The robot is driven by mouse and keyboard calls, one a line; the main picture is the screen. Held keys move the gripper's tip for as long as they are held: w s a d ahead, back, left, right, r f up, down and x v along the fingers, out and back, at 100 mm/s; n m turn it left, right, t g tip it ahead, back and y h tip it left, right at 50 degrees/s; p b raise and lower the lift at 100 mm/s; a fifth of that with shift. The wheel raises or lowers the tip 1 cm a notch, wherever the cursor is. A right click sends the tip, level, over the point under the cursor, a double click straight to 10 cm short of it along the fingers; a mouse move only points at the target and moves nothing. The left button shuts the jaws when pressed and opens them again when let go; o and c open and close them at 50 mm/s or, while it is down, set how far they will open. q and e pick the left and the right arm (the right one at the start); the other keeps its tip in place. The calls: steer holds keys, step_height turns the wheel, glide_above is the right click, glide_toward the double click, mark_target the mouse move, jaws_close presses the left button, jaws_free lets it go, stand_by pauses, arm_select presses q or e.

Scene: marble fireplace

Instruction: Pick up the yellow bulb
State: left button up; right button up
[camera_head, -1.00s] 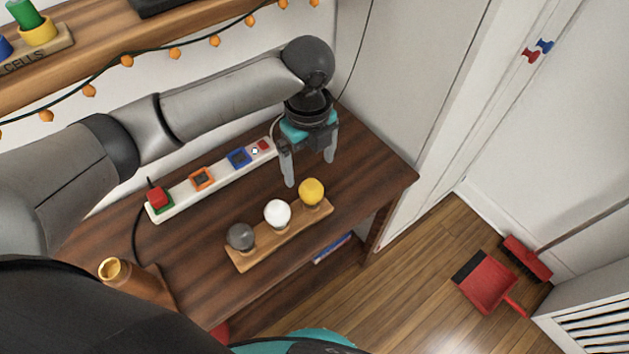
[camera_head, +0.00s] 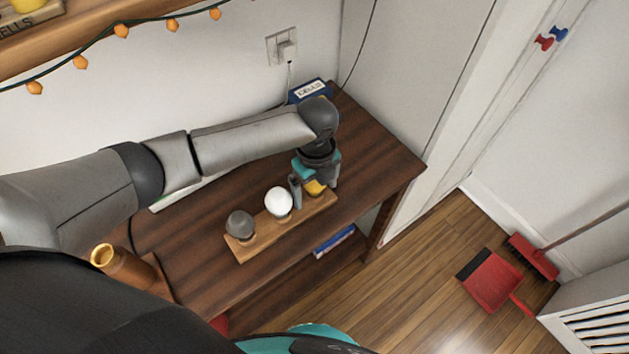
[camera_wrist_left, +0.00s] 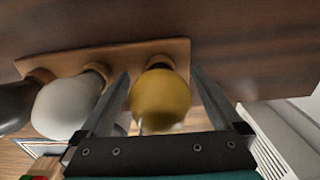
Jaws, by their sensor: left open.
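The yellow bulb (camera_head: 314,187) stands at the right end of a small wooden holder (camera_head: 257,241) on the dark table. My left gripper (camera_head: 315,195) is open and lowered over it, partly hiding it in the head view. In the left wrist view the yellow bulb (camera_wrist_left: 160,100) sits between the two spread fingers of the left gripper (camera_wrist_left: 160,85), with the left finger between it and the white bulb. The white bulb (camera_head: 279,201) is in the middle of the holder and a grey bulb (camera_head: 240,224) at its left end. My right gripper is not in view.
A power strip (camera_head: 178,195) lies behind, mostly hidden by my left arm. A copper-coloured cylinder (camera_head: 122,264) is at the table's front left. A blue box (camera_head: 309,91) is at the back by the wall outlet (camera_head: 284,47). The table's right end is clear.

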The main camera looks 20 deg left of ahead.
arm_select(q)
steer(key=shift+c, duration=0.3)
steer(key=c, duration=1.4)
